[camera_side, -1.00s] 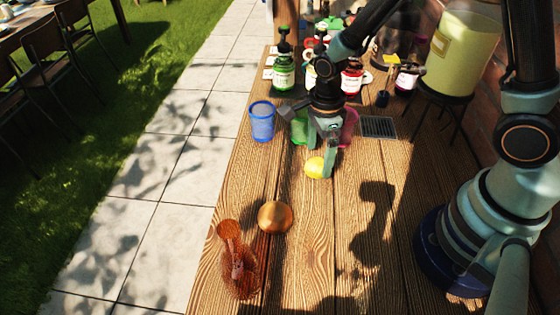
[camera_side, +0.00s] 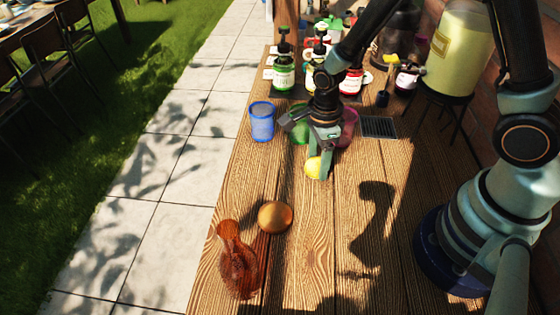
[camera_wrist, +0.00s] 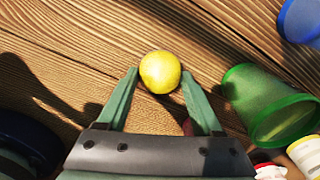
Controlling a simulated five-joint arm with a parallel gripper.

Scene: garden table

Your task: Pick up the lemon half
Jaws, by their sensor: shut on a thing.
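The lemon half (camera_side: 312,168) is a small, bright yellow rounded piece at the middle of the wooden table in the side view. It also shows in the wrist view (camera_wrist: 160,71), between the tips of my green fingers. My gripper (camera_side: 319,171) points down over it and is shut on it, with one finger on each side in the wrist view (camera_wrist: 160,79). A finger hides part of the lemon half in the side view. I cannot tell whether it still touches the wood.
Close behind my gripper stand a blue cup (camera_side: 262,122), a green cup (camera_wrist: 268,108) and a pink cup (camera_side: 350,124). Several bottles stand farther back. A copper-coloured round object (camera_side: 275,217) and an amber glass vessel (camera_side: 238,265) lie nearer.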

